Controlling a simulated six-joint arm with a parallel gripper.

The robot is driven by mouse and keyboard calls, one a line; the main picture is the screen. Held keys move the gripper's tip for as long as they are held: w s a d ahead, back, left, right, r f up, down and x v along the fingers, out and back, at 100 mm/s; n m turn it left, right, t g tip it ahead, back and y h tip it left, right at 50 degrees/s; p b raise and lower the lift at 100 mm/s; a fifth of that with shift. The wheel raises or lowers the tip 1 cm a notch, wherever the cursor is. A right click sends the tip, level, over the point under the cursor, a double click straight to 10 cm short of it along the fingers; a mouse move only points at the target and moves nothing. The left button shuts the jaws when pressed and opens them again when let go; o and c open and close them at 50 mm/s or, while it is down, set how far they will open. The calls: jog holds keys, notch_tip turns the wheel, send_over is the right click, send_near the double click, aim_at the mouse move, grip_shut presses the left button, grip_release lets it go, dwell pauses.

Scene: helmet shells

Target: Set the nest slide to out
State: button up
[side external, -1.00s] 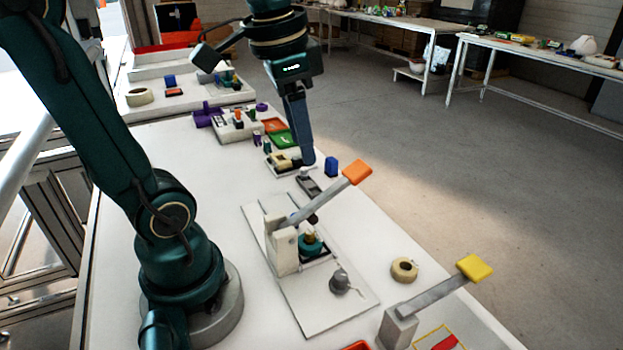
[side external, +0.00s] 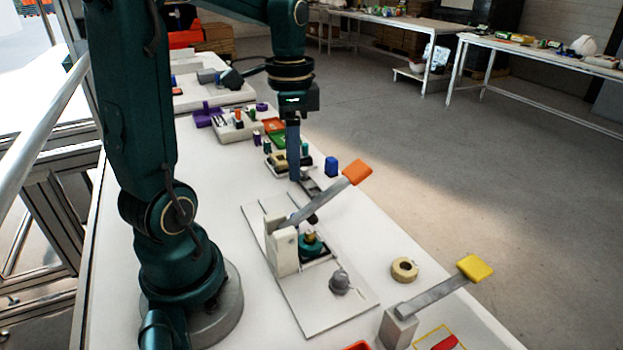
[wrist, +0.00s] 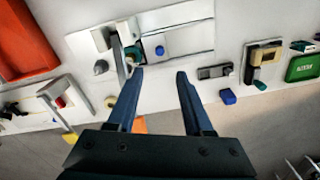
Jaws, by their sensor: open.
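The white base plate (side external: 318,318) carries an upright press block (side external: 283,252) with a lever ending in an orange handle (side external: 357,172). A teal piece (side external: 310,246) sits in a dark recess beside the block, partly under the lever; this is probably the nest. In the wrist view a blue round knob (wrist: 160,50) stands on the plate to the right of the teal piece (wrist: 134,52). I cannot tell the slide's exact position. My gripper (wrist: 157,75) is open and empty, with its fingers apart. In the side view my gripper (side external: 294,178) hangs beyond the plate's far end.
A grey domed piece (side external: 340,282) sits on the plate's near part. A second lever with a yellow handle (side external: 474,268) and a tape roll (side external: 404,269) stand nearer. A blue block (side external: 331,166) and a dark grey tool (side external: 309,187) lie near my gripper.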

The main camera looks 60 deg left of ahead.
send_near(295, 211)
jog(key=d+f, duration=0.1)
jog(key=s+d+f, duration=0.1)
jog(key=d+f, duration=0.1)
jog(key=s+d+f, duration=0.1)
jog(key=d+f, duration=0.1)
jog(key=shift+s+d, duration=0.15)
jog(key=shift+d, duration=0.1)
grip_shut()
dwell(1.3)
